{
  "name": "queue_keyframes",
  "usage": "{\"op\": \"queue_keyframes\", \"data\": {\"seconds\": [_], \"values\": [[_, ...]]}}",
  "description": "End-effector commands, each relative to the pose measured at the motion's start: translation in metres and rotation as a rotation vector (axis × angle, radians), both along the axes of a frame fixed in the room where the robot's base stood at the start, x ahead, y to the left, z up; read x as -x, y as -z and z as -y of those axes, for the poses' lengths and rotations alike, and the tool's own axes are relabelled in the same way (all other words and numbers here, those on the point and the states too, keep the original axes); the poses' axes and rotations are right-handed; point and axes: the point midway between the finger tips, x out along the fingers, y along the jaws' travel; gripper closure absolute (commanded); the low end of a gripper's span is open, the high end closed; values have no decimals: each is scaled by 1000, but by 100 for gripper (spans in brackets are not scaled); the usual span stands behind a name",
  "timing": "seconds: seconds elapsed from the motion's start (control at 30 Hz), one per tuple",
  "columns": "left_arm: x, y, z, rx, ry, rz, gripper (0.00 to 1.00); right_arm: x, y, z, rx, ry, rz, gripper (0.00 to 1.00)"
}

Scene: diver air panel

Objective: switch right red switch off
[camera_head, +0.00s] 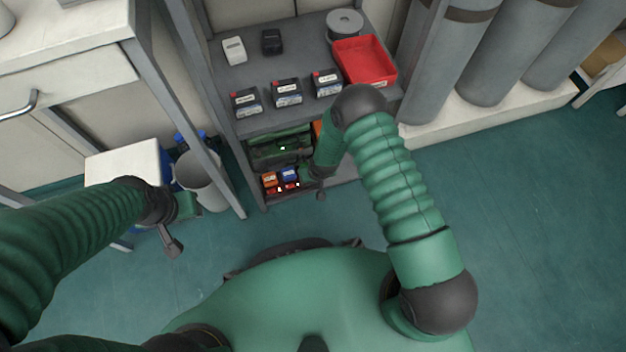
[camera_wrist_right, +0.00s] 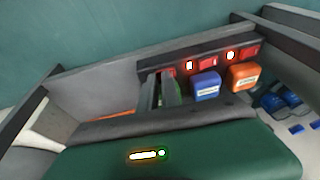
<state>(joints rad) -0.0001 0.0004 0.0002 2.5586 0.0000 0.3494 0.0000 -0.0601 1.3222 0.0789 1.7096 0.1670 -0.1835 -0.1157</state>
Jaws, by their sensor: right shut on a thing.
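A row of red switches runs along a dark strip on the low shelf. In the right wrist view, which looks upside down, I see the right red switch (camera_wrist_right: 169,73) at the left end, a middle red switch (camera_wrist_right: 208,62) and another red switch (camera_wrist_right: 250,50). Bright lights glow between them. My right gripper (camera_wrist_right: 162,80) has its fingertips at the right red switch and is shut on it, partly hiding it. In the head view my right gripper (camera_head: 304,176) reaches into the low shelf. My left gripper (camera_head: 173,246) hangs apart at the left; its jaw opening is unclear.
A blue box (camera_wrist_right: 206,85) and an orange box (camera_wrist_right: 242,76) stand close beside the switches. A green case (camera_wrist_right: 80,150) with a lit display is near my right gripper. Above are several batteries (camera_head: 287,92) and a red tray (camera_head: 364,62). Grey cylinders (camera_head: 440,60) stand right.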

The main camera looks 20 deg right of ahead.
Motion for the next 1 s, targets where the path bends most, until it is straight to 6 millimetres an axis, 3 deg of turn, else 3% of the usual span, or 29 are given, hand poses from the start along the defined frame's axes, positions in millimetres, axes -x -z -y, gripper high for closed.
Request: {"op": "queue_keyframes", "data": {"seconds": [0.4,1.0], "values": [[1,3,0,0,0,-2,64,2,9,6,9,5,-2,100],[1,0,0,0,0,-1,64,2,7,-17,0,0,-1,100]]}}
